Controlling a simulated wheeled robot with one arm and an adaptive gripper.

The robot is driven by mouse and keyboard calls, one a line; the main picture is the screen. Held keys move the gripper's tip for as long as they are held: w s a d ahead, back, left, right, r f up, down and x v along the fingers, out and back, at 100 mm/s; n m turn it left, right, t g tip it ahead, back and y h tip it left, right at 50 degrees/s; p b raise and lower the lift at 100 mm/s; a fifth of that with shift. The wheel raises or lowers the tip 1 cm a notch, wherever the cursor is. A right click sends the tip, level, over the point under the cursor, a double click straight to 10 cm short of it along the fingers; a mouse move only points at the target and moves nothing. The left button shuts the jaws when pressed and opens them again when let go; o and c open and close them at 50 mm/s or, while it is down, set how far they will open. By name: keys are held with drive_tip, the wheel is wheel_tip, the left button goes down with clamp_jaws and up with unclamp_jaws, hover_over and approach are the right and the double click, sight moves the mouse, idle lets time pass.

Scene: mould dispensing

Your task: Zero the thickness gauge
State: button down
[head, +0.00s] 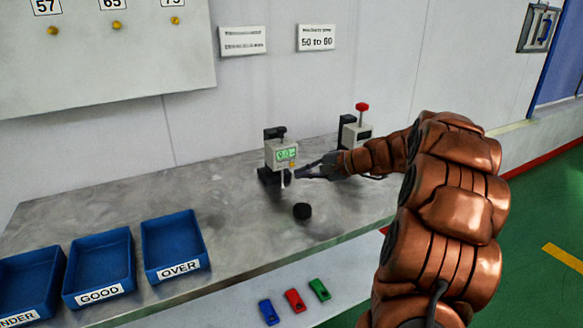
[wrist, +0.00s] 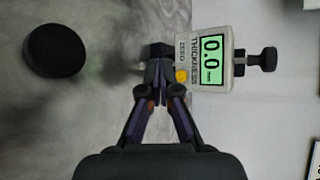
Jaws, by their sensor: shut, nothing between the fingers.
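The thickness gauge (head: 281,153) stands on the grey workbench near the wall, a pale box with a lit green display. In the wrist view the gauge (wrist: 196,78) shows sideways, and its display (wrist: 211,60) reads 0.0 mm. A yellow button (wrist: 181,76) marked ZERO is on its face. My gripper (head: 299,175) is shut and empty in front of the gauge. In the wrist view my fingertips (wrist: 158,72) are close beside the yellow button; I cannot tell whether they touch the gauge. The fingers partly hide the gauge's lower part.
A black round puck (head: 302,211) lies on the bench (head: 235,204) in front of the gauge. Another device with a red knob (head: 362,107) stands behind my arm. Blue trays marked GOOD (head: 99,291) and OVER (head: 180,267) and another sit left. Several coloured items lie on a lower shelf.

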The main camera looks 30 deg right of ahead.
drive_tip(key=shift+s+a+b, duration=0.15)
drive_tip(key=shift+s+b, duration=0.2)
drive_tip(key=shift+s, duration=1.3)
